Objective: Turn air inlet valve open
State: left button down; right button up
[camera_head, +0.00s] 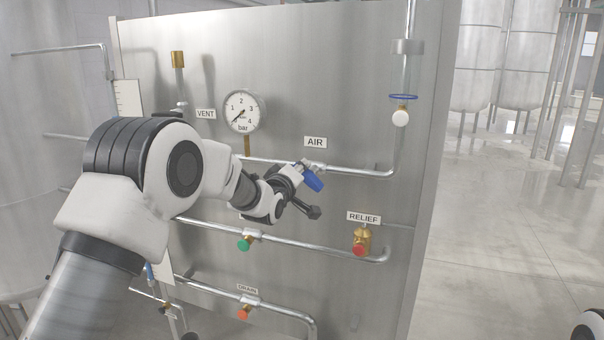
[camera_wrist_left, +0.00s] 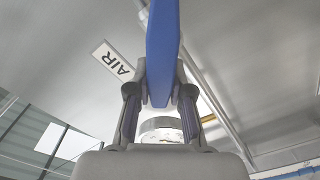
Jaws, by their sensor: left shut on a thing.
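The air inlet valve has a blue lever handle (camera_head: 314,182), which sits just below the AIR label (camera_head: 315,142) on the steel panel. My left gripper (camera_head: 305,190) reaches in from the left and is shut on the blue handle. In the left wrist view the blue handle (camera_wrist_left: 162,50) runs between the two fingers (camera_wrist_left: 160,98), which touch its sides. The AIR label shows there too. The valve body is partly hidden by the gripper. My right gripper is not in view.
A pressure gauge (camera_head: 243,111) and the VENT label (camera_head: 206,114) are up left. A green-knobbed valve (camera_head: 245,243), the red-knobbed relief valve (camera_head: 360,246) and an orange-knobbed drain valve (camera_head: 244,312) are below. A vertical pipe with a white knob (camera_head: 400,118) stands at right.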

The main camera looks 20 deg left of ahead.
pick_arm(q)
jog(key=n, duration=0.1)
jog(key=f+n+b, duration=0.1)
jog(key=n, duration=0.1)
jog(key=shift+a+f+n, duration=0.15)
jog(key=shift+a+n, duration=0.05)
jog(key=shift+n, duration=0.1)
jog(key=shift+f+n+b, duration=0.15)
jog(key=shift+f+n, duration=0.1)
jog(key=shift+n, duration=0.75)
jog(key=shift+f+n+b, duration=0.15)
jog(key=shift+f+n, duration=0.05)
jog(key=shift+n, duration=0.8)
jog(key=c, duration=1)
grip_release()
jog(key=shift+a, duration=0.1)
jog(key=shift+c, duration=0.2)
jog(key=shift+s+r, duration=0.1)
jog(key=s, duration=1.2)
jog(key=shift+a, duration=0.2)
